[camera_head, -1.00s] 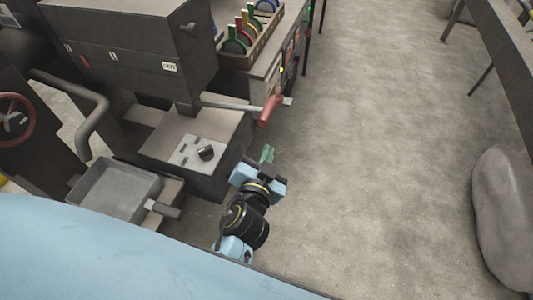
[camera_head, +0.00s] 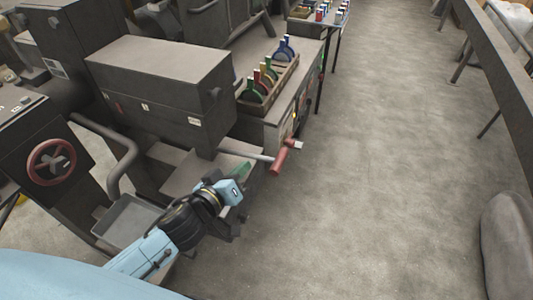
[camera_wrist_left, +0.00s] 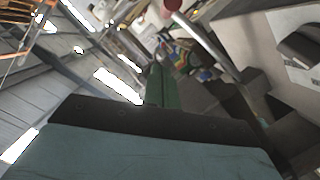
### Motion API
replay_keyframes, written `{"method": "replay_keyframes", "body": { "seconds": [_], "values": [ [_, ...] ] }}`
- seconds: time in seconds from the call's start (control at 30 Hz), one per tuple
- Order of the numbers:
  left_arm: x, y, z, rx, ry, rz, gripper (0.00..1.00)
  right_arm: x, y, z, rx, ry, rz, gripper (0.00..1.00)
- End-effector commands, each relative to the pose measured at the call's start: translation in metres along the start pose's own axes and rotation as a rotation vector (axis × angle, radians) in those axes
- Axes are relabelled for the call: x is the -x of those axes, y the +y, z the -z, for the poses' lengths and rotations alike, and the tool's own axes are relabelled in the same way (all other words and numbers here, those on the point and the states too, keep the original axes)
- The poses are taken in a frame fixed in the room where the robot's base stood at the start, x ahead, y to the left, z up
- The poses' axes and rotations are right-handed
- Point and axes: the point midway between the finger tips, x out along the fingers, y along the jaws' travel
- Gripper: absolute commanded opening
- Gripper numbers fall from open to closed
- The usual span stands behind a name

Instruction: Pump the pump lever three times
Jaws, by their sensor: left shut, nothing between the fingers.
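The pump lever is a grey rod with a red handle (camera_head: 280,161) sticking out to the right from the dark machine in the head view. In the left wrist view the rod (camera_wrist_left: 212,42) runs at the upper right, with its red end at the top edge. My left gripper (camera_head: 243,170), with green fingers, is just left of the red handle and near the rod in the head view. Its fingers (camera_wrist_left: 158,88) are together and empty in the left wrist view. I cannot tell whether it touches the rod. My right gripper is not in view.
A dark box-shaped machine (camera_head: 160,85) stands behind the lever. A grey tray (camera_head: 128,222) lies left of my arm, and a red handwheel (camera_head: 52,162) is at the far left. A crate of coloured items (camera_head: 268,95) sits on a bench.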

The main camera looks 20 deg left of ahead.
Motion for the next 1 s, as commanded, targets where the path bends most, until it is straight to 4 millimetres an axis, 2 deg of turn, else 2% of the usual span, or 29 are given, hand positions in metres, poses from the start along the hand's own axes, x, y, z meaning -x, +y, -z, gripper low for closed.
{"method": "replay_keyframes", "body": {
  "seconds": [0.4, 0.53, 0.67, 1.0],
  "values": [
    [0.000, 0.000, 0.002, 0.024, -0.006, -0.003, 0.00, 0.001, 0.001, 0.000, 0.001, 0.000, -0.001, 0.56],
    [-0.007, 0.000, 0.003, 0.023, -0.004, -0.004, 0.00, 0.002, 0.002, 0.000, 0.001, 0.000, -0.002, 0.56],
    [-0.023, 0.000, 0.003, 0.021, -0.004, -0.004, 0.00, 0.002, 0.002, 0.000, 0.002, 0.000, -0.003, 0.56],
    [-0.085, 0.001, 0.003, 0.021, -0.003, -0.004, 0.00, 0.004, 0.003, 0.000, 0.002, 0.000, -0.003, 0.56]
  ]
}}
